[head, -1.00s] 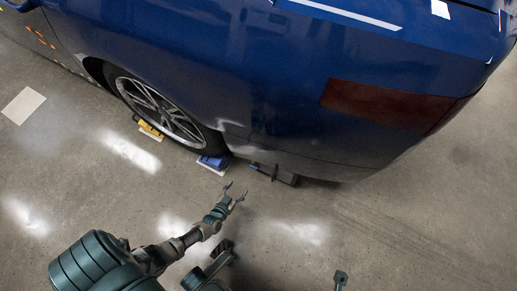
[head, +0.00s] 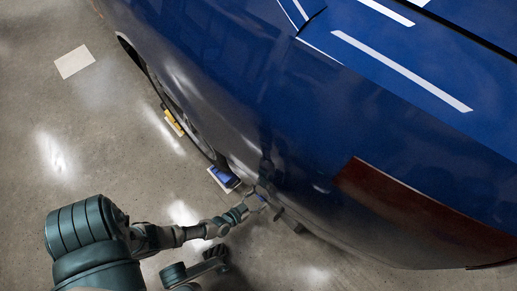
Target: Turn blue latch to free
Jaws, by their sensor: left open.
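My left gripper (head: 262,197) is open at the lower edge of the blue car (head: 300,130). A small patch of blue shows at its fingertips; I cannot tell whether this is the blue latch or whether the fingers touch it. A blue block (head: 223,177) on a pale base lies on the floor by the wheel, just up and left of the gripper. A dark fitting (head: 289,220) sticks out below the car's edge, right of the gripper. No latch shows clearly.
A yellow block (head: 173,122) on a pale base lies farther along the car, by the wheel (head: 190,120). A pale square plate (head: 75,62) lies on the floor at the upper left.

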